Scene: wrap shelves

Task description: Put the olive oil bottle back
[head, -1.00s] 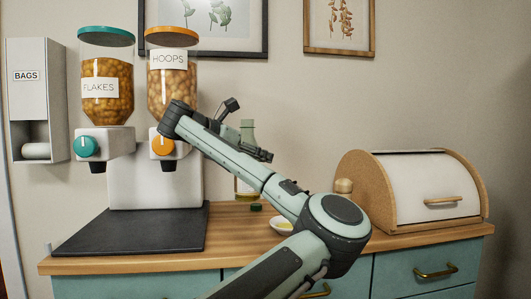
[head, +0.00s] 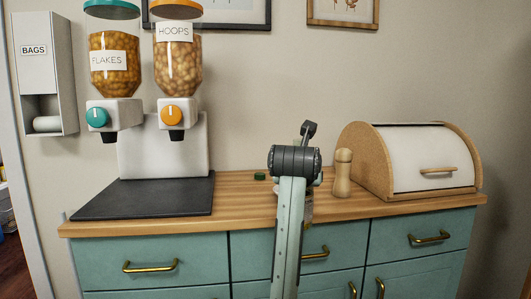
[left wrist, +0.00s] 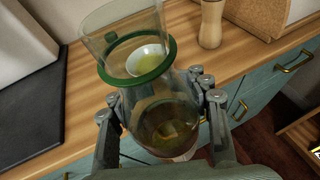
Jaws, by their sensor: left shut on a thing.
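The olive oil bottle (left wrist: 165,122), clear glass with a green band and yellowish oil, fills the middle of the left wrist view. My left gripper (left wrist: 158,106) is shut on it, with fingers on both sides. In the head view my arm hides nearly all of the bottle; only a sliver of glass (head: 308,208) shows beside the arm near the counter's front edge. I cannot tell whether its base touches the counter. A dark green cap (head: 259,176) lies on the counter to the left of my arm. My right gripper is not in view.
A small white dish with oil (left wrist: 148,60) shows through the glass. A wooden pepper mill (head: 342,174) and a bread box (head: 428,150) stand to the right. A dispenser stand (head: 163,150) on a black mat (head: 140,197) is to the left.

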